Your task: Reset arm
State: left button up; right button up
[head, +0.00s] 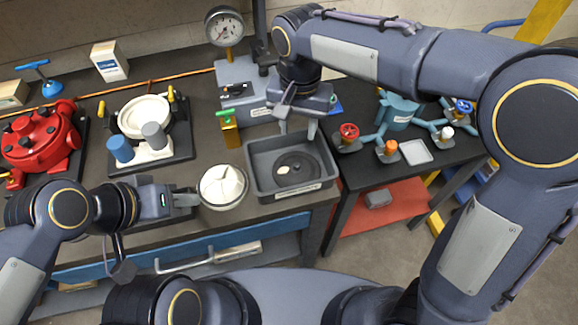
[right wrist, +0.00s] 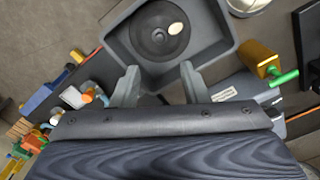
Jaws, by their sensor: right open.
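My right gripper (head: 297,128) is open and empty above the back edge of a grey tray (head: 262,182). In the right wrist view its two fingers (right wrist: 158,82) stand apart, with the tray (right wrist: 120,42) beyond them. A black round part (head: 296,175) with a pale oval tag lies in the tray; it also shows in the right wrist view (right wrist: 150,42). My left gripper (head: 188,200) is low at the front of the bench, beside a white domed round part (head: 223,186). Whether its fingers touch that part or are closed is unclear.
A red motor housing (head: 38,142) and a white round unit with blue and grey cylinders (head: 145,116) stand left on the dark bench. A gauge (head: 224,27) and a yellow block (head: 230,130) are behind the tray. A teal valve fixture (head: 398,110) sits on the right table.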

jog(key=shift+r, duration=0.15)
dwell(0.3)
jog(key=s+d+r+t+y, duration=0.1)
jog(key=s+d+r+y, duration=0.15)
jog(key=d, duration=0.45)
jog(key=s+d+r+y, duration=0.1)
jog(key=s+d, duration=0.3)
jog(key=d, duration=0.3)
jog(key=s+d+f+t, duration=0.4)
jog(key=s+d, duration=0.2)
jog(key=s, duration=0.5)
jog(key=shift+s+d+n+t, duration=0.15)
jog(key=shift+d+n+t, duration=0.15)
jog(key=shift+n, duration=0.1)
jog(key=shift+c, duration=0.4)
